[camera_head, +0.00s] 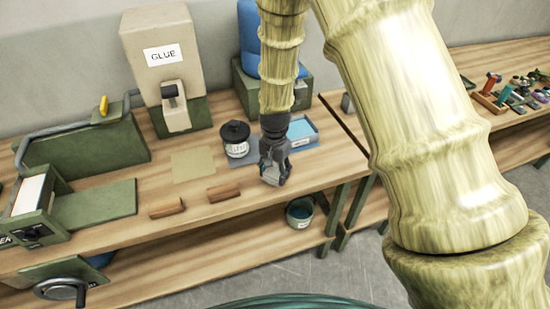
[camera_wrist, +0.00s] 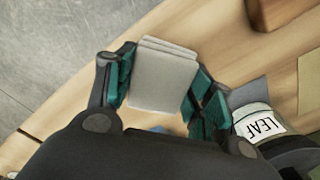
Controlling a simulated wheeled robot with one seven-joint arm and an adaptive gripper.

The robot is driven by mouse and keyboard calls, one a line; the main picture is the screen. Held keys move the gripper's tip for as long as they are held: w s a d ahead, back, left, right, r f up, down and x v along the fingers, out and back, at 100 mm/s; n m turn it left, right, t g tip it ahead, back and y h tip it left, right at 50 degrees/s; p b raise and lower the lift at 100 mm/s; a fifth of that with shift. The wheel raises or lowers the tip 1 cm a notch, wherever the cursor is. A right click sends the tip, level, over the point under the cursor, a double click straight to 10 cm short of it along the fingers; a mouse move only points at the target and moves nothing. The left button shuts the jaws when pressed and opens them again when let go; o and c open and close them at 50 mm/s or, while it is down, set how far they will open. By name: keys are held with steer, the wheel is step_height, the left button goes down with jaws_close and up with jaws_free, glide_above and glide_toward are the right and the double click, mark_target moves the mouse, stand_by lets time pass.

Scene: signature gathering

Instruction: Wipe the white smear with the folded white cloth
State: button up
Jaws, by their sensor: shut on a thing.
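The folded white cloth (camera_wrist: 163,82) shows in the wrist view as a pale, layered square between the two teal finger pads. My gripper (camera_wrist: 163,70) is shut on it by its sides. In the head view my gripper (camera_head: 271,178) points down over the front right part of the wooden bench (camera_head: 130,238), right of the black-lidded jar (camera_head: 237,148); the cloth is not clear there. I cannot tell whether the cloth touches the bench. I cannot make out the white smear in either view; the gripper, arm or cloth may hide it.
A blue-lined tray (camera_head: 303,133) stands close behind my gripper. Two wooden blocks (camera_head: 166,207) (camera_head: 223,192) lie along the front edge, left of it. A tan square (camera_head: 193,166) lies behind them. The glue dispenser (camera_head: 163,70) stands at the back. A bucket (camera_head: 300,213) sits below.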

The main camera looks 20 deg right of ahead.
mark_target(275, 172)
steer(key=shift+s+r+p, duration=0.1)
steer(key=shift+r+p, duration=1.55)
steer(key=shift+r, duration=0.9)
steer(key=shift+f, duration=0.1)
